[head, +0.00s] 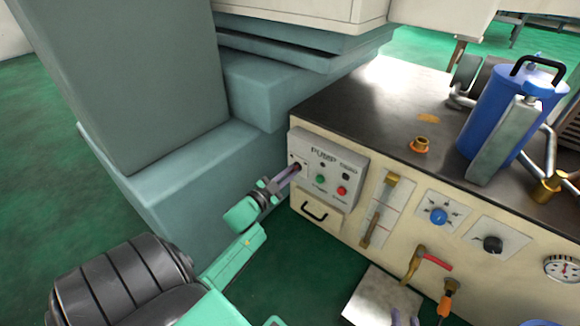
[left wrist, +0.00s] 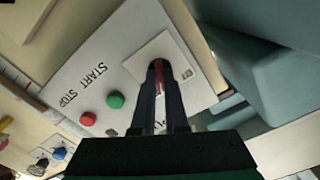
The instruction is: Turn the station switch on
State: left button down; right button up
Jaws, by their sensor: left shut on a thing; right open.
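The station's grey pump panel (head: 328,168) is on the front left of the bench, with a green START button (head: 320,178) and a red STOP button (head: 342,190). My left gripper (head: 296,168) is at the panel's left part. In the left wrist view its dark fingers (left wrist: 158,68) are shut at the white switch plate (left wrist: 180,52), with a sliver of red between them. The switch itself is mostly hidden by the fingers, so its position cannot be told. My right gripper (head: 405,319) shows only its purple fingertips at the bottom edge; they are apart and empty.
A drawer with a black handle (head: 314,213) is below the panel. A blue cylinder (head: 508,105) stands on the bench top. A blue knob (head: 438,216), a black knob (head: 492,244), a red-handled valve (head: 436,261) and a gauge (head: 563,269) are to the right. Teal machine blocks (head: 190,180) stand close left.

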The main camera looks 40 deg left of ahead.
pick_arm(q)
jog(key=c, duration=0.9)
grip_release()
jog(key=shift+c, duration=0.2)
jog(key=shift+s+p, duration=0.3)
jog(key=shift+s, duration=0.25)
jog(key=s+p, duration=0.1)
jog(key=s, duration=0.1)
jog(key=shift+s+r, duration=0.1)
jog(key=shift+s, duration=0.25)
pick_arm(e)
jog(key=s+f+g, duration=0.2)
jog(key=s+f, duration=0.1)
jog(key=s, duration=0.1)
pick_arm(q)
jog(key=p, duration=0.3)
send_near(292, 171)
jog(key=s, duration=0.6)
jog(key=shift+w+d, duration=0.1)
jog(key=shift+d, duration=0.05)
pick_arm(e)
jog(key=r, duration=0.4)
jog(key=shift+w+r, duration=0.25)
jog(key=shift+w, duration=0.05)
